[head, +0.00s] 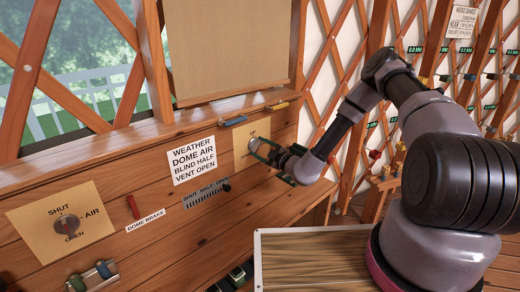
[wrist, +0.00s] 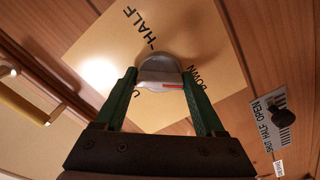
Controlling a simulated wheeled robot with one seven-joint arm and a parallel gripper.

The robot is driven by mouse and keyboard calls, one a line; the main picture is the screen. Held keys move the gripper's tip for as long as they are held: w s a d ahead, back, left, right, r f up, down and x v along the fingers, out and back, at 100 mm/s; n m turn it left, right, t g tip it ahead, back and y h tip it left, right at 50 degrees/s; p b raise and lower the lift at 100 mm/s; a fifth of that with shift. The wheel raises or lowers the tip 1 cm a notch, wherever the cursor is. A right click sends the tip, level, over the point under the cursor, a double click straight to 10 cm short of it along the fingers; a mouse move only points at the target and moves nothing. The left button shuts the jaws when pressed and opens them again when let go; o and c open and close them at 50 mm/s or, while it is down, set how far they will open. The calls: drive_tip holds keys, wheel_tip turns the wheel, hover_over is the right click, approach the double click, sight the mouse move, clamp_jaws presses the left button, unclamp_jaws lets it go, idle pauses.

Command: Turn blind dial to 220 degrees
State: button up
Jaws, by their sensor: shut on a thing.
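The blind dial is a grey round knob (wrist: 160,66) with a raised bar and a red mark on the bar's right part. It sits on a tan plate (wrist: 90,55), which also shows in the head view (head: 240,160). The plate reads HALF above the knob and DOWN to its right; the label at left is mostly hidden by a finger. The red mark points right, towards the DOWN side. My gripper (wrist: 161,82) has its green fingers closed on the bar from both sides.
A white sign (head: 193,159) reads WEATHER, DOME AIR, BLIND HALF, VENT OPEN. Left are the air dial (head: 67,226), a red dome brake lever (head: 133,207) and a slider (head: 225,185) marked SHUT, HALF, OPEN.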

drive_tip(key=o, duration=1.3)
drive_tip(key=shift+o, duration=0.2)
drive_tip(key=v, duration=1.1)
drive_tip(key=shift+a, duration=0.1)
drive_tip(key=s+a+r+n+g+y, duration=0.1)
drive_tip(key=s+r+n+g, duration=0.35)
drive_tip(key=r+n, duration=0.45)
drive_tip(key=s+a+r+n+g+y, duration=0.1)
drive_tip(key=s+r+n+g, duration=0.2)
drive_tip(key=r+n+g, duration=0.5)
drive_tip(key=s+a+r+n+g+y, duration=0.15)
drive_tip(key=s+r+n, duration=0.35)
drive_tip(key=n, duration=0.7)
drive_tip(key=s+d+r+n+t+h, duration=0.3)
drive_tip(key=s+d+r+n+h, duration=0.3)
drive_tip(key=d+r+n, duration=0.3)
drive_tip(key=s+d+r+n+t+h, duration=0.4)
drive_tip(key=s+d+r+n+h, duration=0.3)
drive_tip(key=n, duration=0.5)
wheel_tip(320, 180, up, 3)
drive_tip(key=shift+d+f+t, duration=0.1)
drive_tip(key=shift+d+t, duration=0.2)
drive_tip(key=shift+d, duration=0.95)
